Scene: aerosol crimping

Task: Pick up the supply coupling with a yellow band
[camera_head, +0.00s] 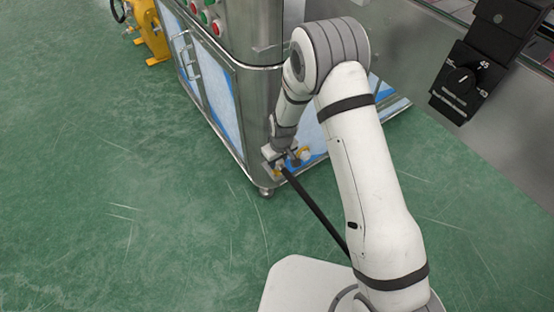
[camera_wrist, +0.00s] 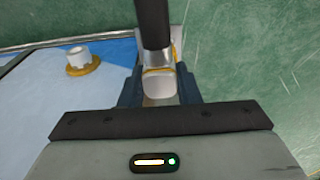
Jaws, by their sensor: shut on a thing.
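The supply coupling with a yellow band (camera_wrist: 160,75) sits between the fingers of my gripper (camera_wrist: 160,90) in the wrist view. It is a silvery fitting with a thin yellow band, joined to a black hose (camera_wrist: 152,22). My gripper is shut on it. In the head view my gripper (camera_head: 279,164) is low beside the corner of the steel cabinet, and the black hose (camera_head: 318,212) slants from it down to the right towards my base. The coupling itself is mostly hidden there by the gripper.
A white port with a yellow ring (camera_wrist: 80,60) stands out from the blue and white cabinet panel, left of the gripper; it also shows in the head view (camera_head: 304,153). The steel cabinet (camera_head: 262,100) is close. A yellow machine (camera_head: 150,32) stands far left. Green floor at left is clear.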

